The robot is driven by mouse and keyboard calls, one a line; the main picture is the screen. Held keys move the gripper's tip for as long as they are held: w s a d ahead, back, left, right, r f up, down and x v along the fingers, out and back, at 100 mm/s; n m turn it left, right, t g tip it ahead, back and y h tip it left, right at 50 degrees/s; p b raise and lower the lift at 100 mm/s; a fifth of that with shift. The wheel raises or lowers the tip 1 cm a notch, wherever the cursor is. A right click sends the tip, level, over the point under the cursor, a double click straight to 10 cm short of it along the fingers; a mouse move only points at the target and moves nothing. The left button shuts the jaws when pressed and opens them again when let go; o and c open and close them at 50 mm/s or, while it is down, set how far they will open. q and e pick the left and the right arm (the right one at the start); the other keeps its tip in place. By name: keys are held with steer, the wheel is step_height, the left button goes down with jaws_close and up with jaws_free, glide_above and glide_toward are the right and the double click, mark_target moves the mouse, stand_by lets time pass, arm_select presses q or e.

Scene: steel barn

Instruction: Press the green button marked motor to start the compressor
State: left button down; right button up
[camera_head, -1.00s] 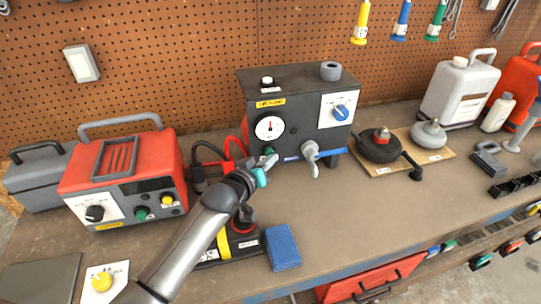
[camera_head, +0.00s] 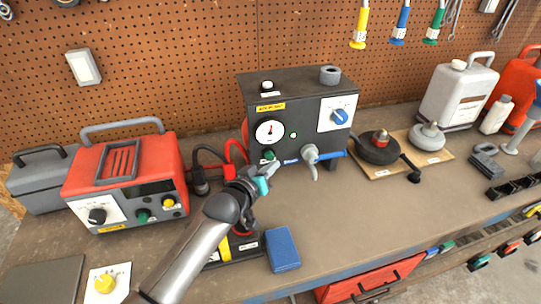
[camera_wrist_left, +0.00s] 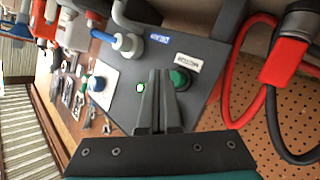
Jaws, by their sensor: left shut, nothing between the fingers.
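The compressor (camera_head: 254,92) is a dark box with a gauge and a blue knob, standing against the pegboard. Its green button (camera_head: 268,155) is low on the front, below the gauge; in the left wrist view the button (camera_wrist_left: 181,79) sits beside a white label reading MOTOR (camera_wrist_left: 188,63). My left gripper (camera_head: 275,167) is shut and empty, with its tips close in front of the button. In the left wrist view the fingertips (camera_wrist_left: 159,73) overlap the button's left edge; I cannot tell whether they touch it. My right gripper is not in view.
A grey valve lever (camera_head: 312,160) sticks out right of the button. A small lamp (camera_wrist_left: 140,87) with a bright centre is on the panel. Red and black cables run left of the compressor. A red-grey power unit (camera_head: 125,180) and a blue block (camera_head: 282,249) stand nearby.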

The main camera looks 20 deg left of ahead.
arm_select(q)
steer(key=shift+s+d, duration=0.15)
steer(key=shift+s, duration=0.1)
steer(key=s+d+p, duration=0.2)
steer(key=s, duration=0.1)
steer(key=s+d+p, duration=0.1)
steer(key=s+p, duration=0.1)
steer(key=shift+d, duration=0.15)
stand_by(0.4)
